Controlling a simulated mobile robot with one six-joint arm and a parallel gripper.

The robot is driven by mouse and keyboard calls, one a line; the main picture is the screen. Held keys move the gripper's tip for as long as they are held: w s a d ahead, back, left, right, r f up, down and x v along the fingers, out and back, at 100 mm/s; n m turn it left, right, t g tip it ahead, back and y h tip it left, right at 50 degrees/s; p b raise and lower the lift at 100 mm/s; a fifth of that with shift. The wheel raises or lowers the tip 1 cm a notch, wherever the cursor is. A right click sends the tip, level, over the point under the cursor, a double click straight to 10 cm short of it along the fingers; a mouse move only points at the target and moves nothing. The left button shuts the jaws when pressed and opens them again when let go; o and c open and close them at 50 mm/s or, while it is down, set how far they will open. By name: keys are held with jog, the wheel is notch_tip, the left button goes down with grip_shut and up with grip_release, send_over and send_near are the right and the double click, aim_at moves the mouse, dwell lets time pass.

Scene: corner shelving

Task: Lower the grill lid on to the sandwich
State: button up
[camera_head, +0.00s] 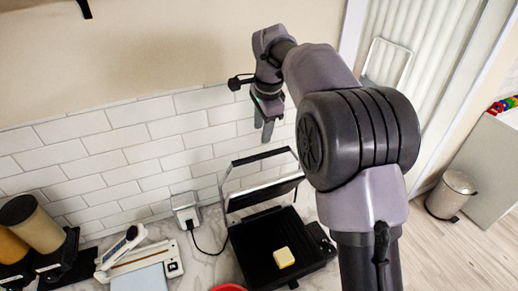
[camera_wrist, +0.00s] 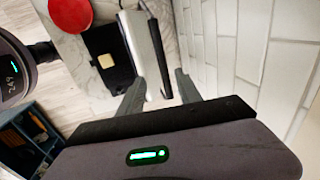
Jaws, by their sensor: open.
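The grill has a black base plate (camera_head: 262,266) on the counter, with its lid (camera_head: 264,196) raised and tilted back toward the tiled wall. A small pale-yellow sandwich (camera_head: 284,257) lies on the base plate. In the wrist view the sandwich (camera_wrist: 106,61) sits on the dark base (camera_wrist: 104,43), left of the silver-edged lid (camera_wrist: 142,48). My gripper (camera_head: 267,130) points down above the raised lid, in front of the wall. In the wrist view my gripper (camera_wrist: 158,90) has its fingers apart and empty, with the lid showing beyond them. No contact with the lid is visible.
A white socket (camera_head: 186,210) with a black cord is on the wall left of the grill. A red round item (camera_head: 229,288) stands in front. A white sealer-like device (camera_head: 140,258) and dispensers (camera_head: 35,225) are further left. The tiled wall (camera_wrist: 262,45) is close on the right in the wrist view.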

aim_at(259, 155)
jog(key=x, duration=1.2)
jog(key=shift+w+r, duration=0.1)
jog(key=shift+w, duration=0.2)
grip_shut()
dwell(0.6)
